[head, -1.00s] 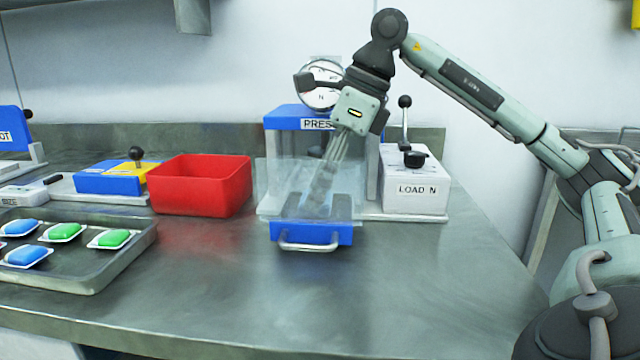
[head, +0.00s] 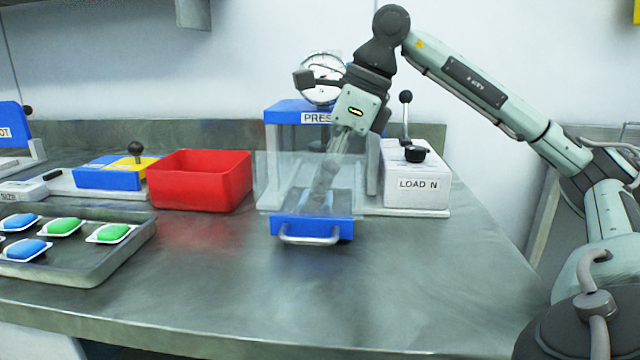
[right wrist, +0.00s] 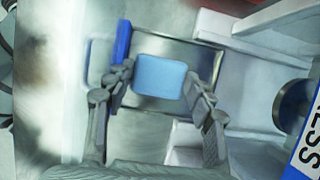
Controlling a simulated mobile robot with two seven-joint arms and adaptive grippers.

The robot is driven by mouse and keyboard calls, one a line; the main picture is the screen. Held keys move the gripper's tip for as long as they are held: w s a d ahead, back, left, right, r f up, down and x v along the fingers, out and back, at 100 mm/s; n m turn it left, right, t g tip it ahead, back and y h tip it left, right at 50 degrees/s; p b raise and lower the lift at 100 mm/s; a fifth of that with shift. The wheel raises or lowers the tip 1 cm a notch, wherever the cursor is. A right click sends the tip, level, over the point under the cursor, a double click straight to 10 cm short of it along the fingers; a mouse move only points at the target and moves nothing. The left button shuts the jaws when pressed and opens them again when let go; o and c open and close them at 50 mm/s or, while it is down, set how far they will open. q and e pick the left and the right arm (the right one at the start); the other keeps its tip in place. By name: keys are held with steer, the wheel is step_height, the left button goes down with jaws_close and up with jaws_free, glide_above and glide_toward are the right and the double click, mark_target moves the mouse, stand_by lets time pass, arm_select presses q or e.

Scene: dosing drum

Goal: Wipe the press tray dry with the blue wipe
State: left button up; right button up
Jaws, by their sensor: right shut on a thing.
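The press tray (head: 312,230) is a metal drawer with a blue front and a silver handle, pulled out at the foot of the press. My right gripper (head: 325,190) reaches down over it behind the clear shield, so its fingers look blurred in the head view. In the right wrist view the gripper (right wrist: 162,85) is shut on the light blue wipe (right wrist: 160,76), a flat square between its fingertips. The wipe is over the metal tray floor; I cannot tell if it touches. Whether the tray is wet cannot be told. My left gripper is not in view.
The press (head: 290,112) has a gauge above and a clear shield (head: 268,180) in front. The white LOAD N box (head: 415,185) with a lever stands to its right. A red bin (head: 200,182) stands left. A metal tray (head: 100,265) holds blue and green pieces. The front counter is clear.

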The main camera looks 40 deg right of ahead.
steer(key=shift+f+b, duration=0.3)
steer(key=shift+f, duration=0.2)
stand_by(0.8)
steer(key=o, duration=1.1)
steer(key=shift+r+p, duration=0.4)
steer(key=shift+c, duration=0.5)
steer(key=c, duration=1)
steer(key=shift+f, duration=0.1)
